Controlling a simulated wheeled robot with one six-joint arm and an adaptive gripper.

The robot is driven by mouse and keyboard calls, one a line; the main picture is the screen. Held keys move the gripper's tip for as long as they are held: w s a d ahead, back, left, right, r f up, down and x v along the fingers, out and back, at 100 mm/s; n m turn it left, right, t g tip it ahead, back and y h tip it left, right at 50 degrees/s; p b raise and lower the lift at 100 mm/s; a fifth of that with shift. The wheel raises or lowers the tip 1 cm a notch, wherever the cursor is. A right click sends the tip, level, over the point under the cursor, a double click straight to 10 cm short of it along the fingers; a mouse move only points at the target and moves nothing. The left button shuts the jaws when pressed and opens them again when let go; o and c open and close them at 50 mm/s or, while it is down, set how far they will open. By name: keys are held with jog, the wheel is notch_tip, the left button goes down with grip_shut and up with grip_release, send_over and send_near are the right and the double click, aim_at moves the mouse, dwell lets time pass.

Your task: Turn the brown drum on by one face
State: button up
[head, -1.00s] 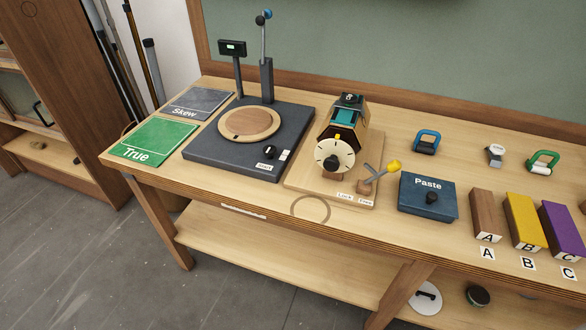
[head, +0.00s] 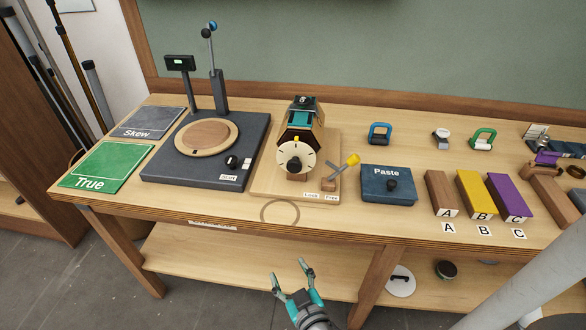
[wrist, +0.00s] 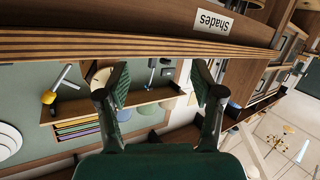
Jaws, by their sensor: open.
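The brown drum (head: 301,127) is a many-sided body with a teal face and dark faces, mounted on a light wooden base (head: 265,184) in the middle of the bench. A cream dial (head: 297,157) with a dark knob covers its front end. A lever with a yellow knob (head: 353,158) stands to its right, by labels on the base's front edge. My gripper (head: 291,268) is open and empty, in front of the bench and below its top, well apart from the drum. It also shows in the wrist view (wrist: 160,85), fingers spread, with nothing between them.
A dark platform (head: 170,175) with a wooden disc and posts stands left of the drum. Green "True" (head: 100,165) and grey "Skew" (head: 150,122) mats lie further left. A blue "Paste" box (head: 375,183) and coloured blocks (head: 477,192) stand right. The bench edge (head: 300,229) lies between gripper and drum.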

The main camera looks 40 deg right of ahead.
jog(key=w+d+r+m+h, duration=0.4)
jog(key=w+d+r, duration=0.1)
jog(key=w+r, duration=0.1)
jog(key=m+g+h, duration=0.3)
jog(key=m+h, duration=0.1)
jog(key=h, duration=0.1)
send_near(294, 169)
jog(key=x, duration=1)
jog(key=shift+w+d, duration=0.3)
jog(key=c, duration=1.1)
jog(key=shift+c, duration=0.2)
